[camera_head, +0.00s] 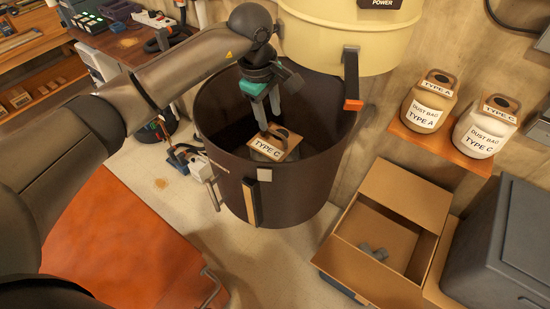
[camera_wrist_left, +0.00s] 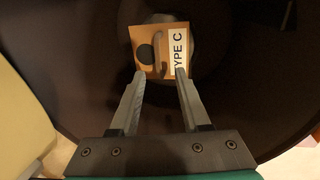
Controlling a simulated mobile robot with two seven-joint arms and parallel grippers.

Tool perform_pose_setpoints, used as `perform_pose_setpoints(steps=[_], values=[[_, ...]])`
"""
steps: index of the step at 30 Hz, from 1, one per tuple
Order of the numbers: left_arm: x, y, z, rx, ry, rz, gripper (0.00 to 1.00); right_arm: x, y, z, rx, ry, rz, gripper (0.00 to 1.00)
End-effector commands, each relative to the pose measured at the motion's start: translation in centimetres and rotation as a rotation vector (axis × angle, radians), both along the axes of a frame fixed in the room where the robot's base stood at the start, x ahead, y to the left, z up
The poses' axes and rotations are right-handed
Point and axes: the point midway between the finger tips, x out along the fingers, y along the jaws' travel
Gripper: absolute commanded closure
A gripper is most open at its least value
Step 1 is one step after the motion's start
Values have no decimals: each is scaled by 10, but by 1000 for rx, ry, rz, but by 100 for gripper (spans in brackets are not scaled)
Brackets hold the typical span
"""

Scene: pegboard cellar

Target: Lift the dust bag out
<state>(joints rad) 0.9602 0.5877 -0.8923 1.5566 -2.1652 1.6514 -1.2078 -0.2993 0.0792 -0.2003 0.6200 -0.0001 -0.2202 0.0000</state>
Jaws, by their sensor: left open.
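The dust bag (camera_head: 276,145) sits inside the dark brown drum (camera_head: 290,204). Its top is a tan card with a "TYPE C" label, a dark hole and a handle loop. In the left wrist view the card of the dust bag (camera_wrist_left: 153,52) lies just past the fingertips. My left gripper (camera_head: 266,121) reaches down into the drum above the card, with its fingers apart. In the left wrist view the left gripper (camera_wrist_left: 159,74) is open and empty, its tips near the card's lower edge. I cannot tell whether they touch it. My right gripper is not in view.
The cream lid (camera_head: 345,35) with an orange-tipped latch hangs over the drum's back rim. Dust bags marked type A (camera_head: 425,108) and type C (camera_head: 485,133) stand on a wall shelf at right. An open cardboard box (camera_head: 385,240) and a grey bin (camera_head: 505,245) stand below.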

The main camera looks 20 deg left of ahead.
Motion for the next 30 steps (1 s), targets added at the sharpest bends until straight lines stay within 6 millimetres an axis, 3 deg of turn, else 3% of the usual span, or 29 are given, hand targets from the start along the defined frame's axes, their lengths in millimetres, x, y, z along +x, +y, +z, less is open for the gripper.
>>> perform_pose_setpoints(steps=[12, 20, 30], values=[[11, -3, -47, -2, 3, 0, 53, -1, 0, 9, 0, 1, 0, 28], [12, -3, -50, -1, -1, 0, 53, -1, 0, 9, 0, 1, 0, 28], [12, -3, -50, -1, -1, 1, 89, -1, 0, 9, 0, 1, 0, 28]])
